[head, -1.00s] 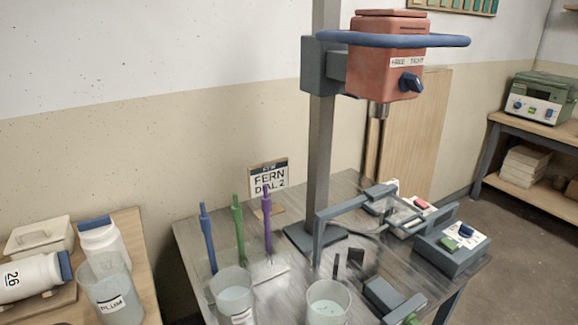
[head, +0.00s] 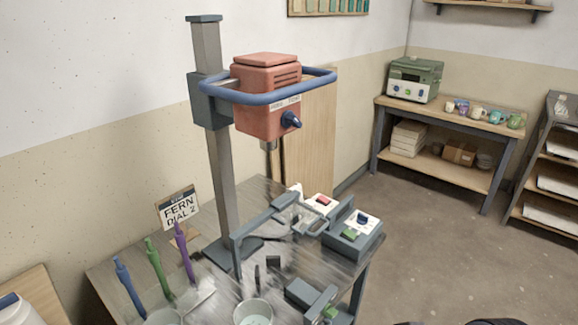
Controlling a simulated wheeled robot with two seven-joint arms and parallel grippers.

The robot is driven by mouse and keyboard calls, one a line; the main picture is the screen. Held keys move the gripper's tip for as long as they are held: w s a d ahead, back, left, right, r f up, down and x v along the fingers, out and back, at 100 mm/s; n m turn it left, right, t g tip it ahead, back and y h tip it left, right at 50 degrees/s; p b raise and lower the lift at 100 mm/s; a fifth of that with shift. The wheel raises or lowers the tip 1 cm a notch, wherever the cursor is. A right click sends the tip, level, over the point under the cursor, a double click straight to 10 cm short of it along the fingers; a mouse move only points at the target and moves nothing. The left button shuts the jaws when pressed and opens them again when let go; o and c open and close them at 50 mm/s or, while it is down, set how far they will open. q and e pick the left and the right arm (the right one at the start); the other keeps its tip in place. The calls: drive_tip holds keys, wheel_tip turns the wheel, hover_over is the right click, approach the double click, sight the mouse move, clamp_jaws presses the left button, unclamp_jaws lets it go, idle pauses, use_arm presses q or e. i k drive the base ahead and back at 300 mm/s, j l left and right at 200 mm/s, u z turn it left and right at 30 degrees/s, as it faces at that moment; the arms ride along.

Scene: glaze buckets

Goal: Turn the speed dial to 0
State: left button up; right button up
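A grey control box (head: 367,247) stands at the right end of the grey table. Its white sloped face carries a small blue dial (head: 362,218), with a green button (head: 350,233) in front of it. The dial's marks are too small to read. A red mixer head (head: 268,95) on a post has a larger blue knob (head: 291,120) on its front, beside a small label. I cannot tell its setting. A card (head: 178,208) reads "FERN DIAL 2". Neither of my grippers is clearly visible; only dark shapes show at the bottom right edge.
A blue handle bar (head: 262,99) rings the mixer head. Several coloured tools (head: 157,267) and clear buckets (head: 254,313) stand on the table's near left. A shelf (head: 450,117) with a green machine (head: 413,78) stands behind. The floor (head: 430,230) right of the table is open.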

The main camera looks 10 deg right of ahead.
sight(362, 219)
drive_tip(key=i+l+u, duration=0.15)
drive_tip(key=l, duration=0.2)
drive_tip(key=i+l+u, duration=0.2)
drive_tip(key=l, duration=0.15)
drive_tip(key=l+u, duration=0.15)
drive_tip(key=l, duration=0.2)
drive_tip(key=i+l+u, duration=0.2)
drive_tip(key=l, duration=0.15)
drive_tip(key=k, duration=0.1)
